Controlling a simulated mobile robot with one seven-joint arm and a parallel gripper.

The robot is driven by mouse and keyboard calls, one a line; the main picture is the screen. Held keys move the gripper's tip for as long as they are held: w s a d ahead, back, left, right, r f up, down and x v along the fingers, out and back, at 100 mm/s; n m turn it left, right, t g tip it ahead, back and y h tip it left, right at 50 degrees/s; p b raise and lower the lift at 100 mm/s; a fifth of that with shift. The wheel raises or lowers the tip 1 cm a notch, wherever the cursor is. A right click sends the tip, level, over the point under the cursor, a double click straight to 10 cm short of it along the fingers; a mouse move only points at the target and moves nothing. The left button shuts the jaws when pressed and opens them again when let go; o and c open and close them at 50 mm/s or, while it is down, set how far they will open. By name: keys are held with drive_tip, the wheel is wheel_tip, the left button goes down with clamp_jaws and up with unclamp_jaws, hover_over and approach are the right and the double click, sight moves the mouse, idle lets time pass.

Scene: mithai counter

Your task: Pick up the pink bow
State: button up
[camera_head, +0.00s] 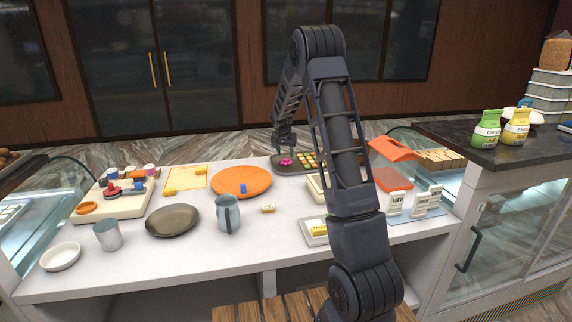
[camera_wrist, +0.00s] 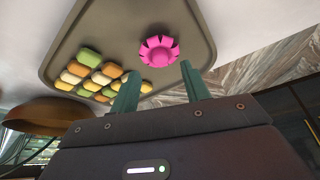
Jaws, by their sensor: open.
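The pink bow (camera_head: 286,162) lies on the dark tray (camera_head: 283,170) at the back of the counter, left of several small sweets. In the wrist view the bow (camera_wrist: 159,51) is a bright pink, petal-edged piece on the grey-brown tray (camera_wrist: 205,27). My gripper (camera_wrist: 157,74) is open, its two green fingers apart and pointing toward the bow, with the bow just beyond the fingertips. Nothing is between the fingers. In the head view my gripper (camera_head: 284,150) hangs above the tray, close to the bow.
Green, orange and yellow sweets (camera_wrist: 90,75) sit on the tray beside the bow. An orange plate (camera_head: 228,181), blue-grey jug (camera_head: 228,214) and dark plate (camera_head: 172,220) stand left. An orange open-lidded box (camera_head: 393,149) is right. The white counter (camera_head: 275,235) has free room in front.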

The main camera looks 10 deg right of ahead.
sight(286, 160)
drive_tip(key=shift+x, duration=2.4)
drive_tip(key=shift+s+a, duration=0.1)
drive_tip(key=shift+a, duration=0.05)
clamp_jaws()
